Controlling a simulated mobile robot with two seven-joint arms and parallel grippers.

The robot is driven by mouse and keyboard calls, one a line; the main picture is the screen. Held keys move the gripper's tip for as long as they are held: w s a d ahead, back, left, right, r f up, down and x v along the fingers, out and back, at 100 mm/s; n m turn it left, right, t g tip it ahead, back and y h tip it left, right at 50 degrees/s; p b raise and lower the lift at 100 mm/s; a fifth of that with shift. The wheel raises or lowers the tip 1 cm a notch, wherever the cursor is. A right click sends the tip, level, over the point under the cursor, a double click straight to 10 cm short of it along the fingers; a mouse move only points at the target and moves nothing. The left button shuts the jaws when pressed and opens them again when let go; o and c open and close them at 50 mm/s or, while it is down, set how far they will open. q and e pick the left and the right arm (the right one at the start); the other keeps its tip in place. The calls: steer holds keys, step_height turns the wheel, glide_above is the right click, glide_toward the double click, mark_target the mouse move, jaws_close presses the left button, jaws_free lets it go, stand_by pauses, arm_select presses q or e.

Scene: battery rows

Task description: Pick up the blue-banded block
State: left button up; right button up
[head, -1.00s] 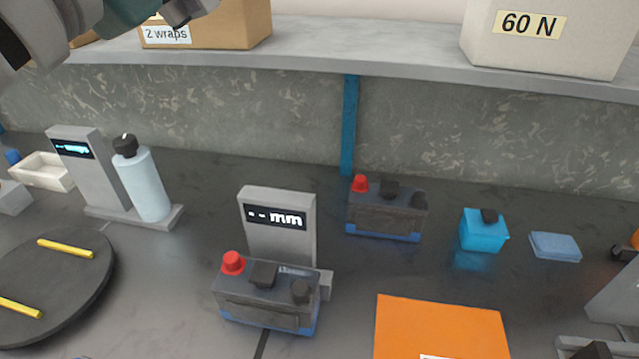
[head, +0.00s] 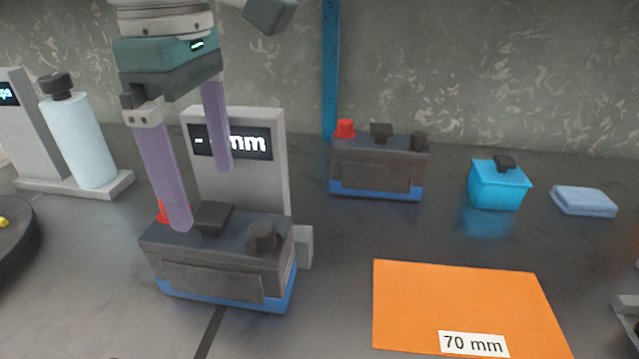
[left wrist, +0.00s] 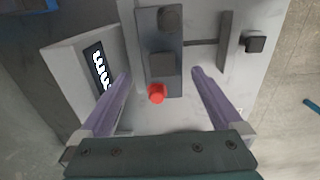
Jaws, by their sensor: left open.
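The nearer blue-banded block (head: 212,268) is dark grey with a blue band at its base, a red cap, a black middle knob and a dark round cap on top. It stands on the dark table in front of a grey gauge reading "mm" (head: 240,125). A similar blue-banded block (head: 378,168) stands farther back. My left gripper (head: 201,197) is open above the nearer block, its purple fingers pointing down; one finger hides part of the red cap. In the left wrist view the block (left wrist: 172,20) lies between the open fingers. My right gripper is not in view.
An orange mat (head: 455,300) labelled "70 mm" lies at front right, bare. A bright blue block with a black knob (head: 498,187) and a folded blue cloth (head: 584,201) are at back right. A pale bottle (head: 78,145) stands on a grey stand at left.

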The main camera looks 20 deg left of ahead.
mark_target(213, 212)
arm_select(q)
step_height(213, 212, down, 8)
steer(key=shift+s+d+r, duration=0.15)
steer(key=shift+r, duration=0.1)
jaws_close()
steer(key=shift+d+r, duration=0.1)
steer(key=shift+r, duration=0.05)
stand_by(0.8)
